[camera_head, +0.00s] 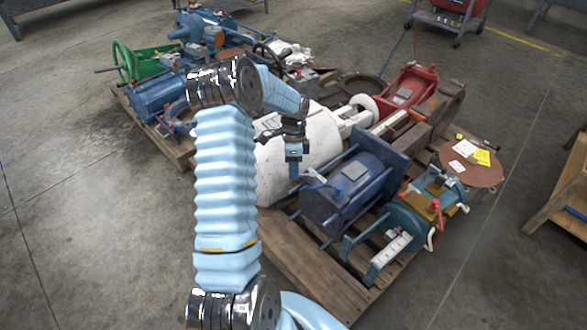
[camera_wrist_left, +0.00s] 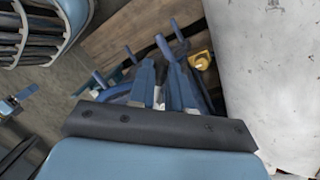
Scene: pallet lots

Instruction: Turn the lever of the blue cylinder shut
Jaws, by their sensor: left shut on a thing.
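The blue cylinder (camera_head: 345,190) lies on the wooden pallet, with a square blue end plate at its right and rods along its sides. My left gripper (camera_head: 293,172) points down at the cylinder's left end, beside the white drum. In the left wrist view, the two blue fingers (camera_wrist_left: 163,85) are close together around a slim blue bar (camera_wrist_left: 163,48), which looks like the lever. The finger pads and the lever's pivot are largely hidden, so its exact angle cannot be told. My right gripper is not in view.
A large white drum (camera_head: 280,160) stands close by the left gripper; its pale side fills the right of the wrist view (camera_wrist_left: 270,80). A teal flanged part (camera_head: 405,222) and a red-brown disc (camera_head: 470,165) lie at right. Bare pallet boards (camera_head: 310,265) show in front.

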